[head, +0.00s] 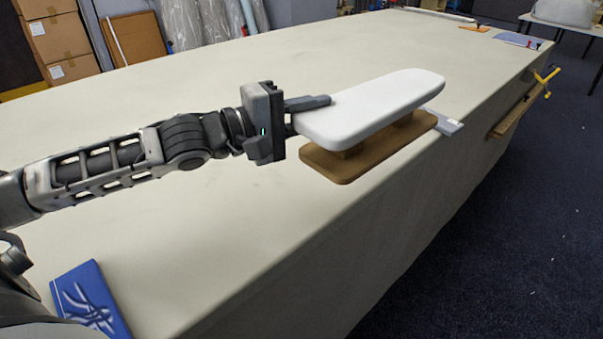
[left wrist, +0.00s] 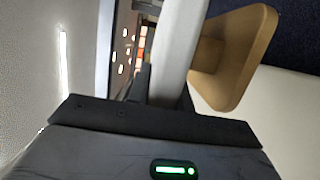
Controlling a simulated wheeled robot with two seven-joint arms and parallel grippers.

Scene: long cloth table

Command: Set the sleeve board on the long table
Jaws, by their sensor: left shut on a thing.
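The sleeve board (head: 375,107) has a white padded top and a brown wooden base (head: 368,152). In the head view it is over the long table (head: 160,240), close to the table's right edge. My left gripper (head: 308,104) is shut on the near left end of the white top. In the left wrist view the white top (left wrist: 178,50) runs up from the gripper, with the wooden base (left wrist: 240,55) beside it. I cannot tell whether the base touches the cloth. My right gripper is not in view.
A blue patterned item (head: 90,300) lies at the table's near left. A light flat item (head: 447,123) sits at the right edge behind the board. A wooden piece with a yellow clamp (head: 545,77) is at the right side. The table's middle is clear.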

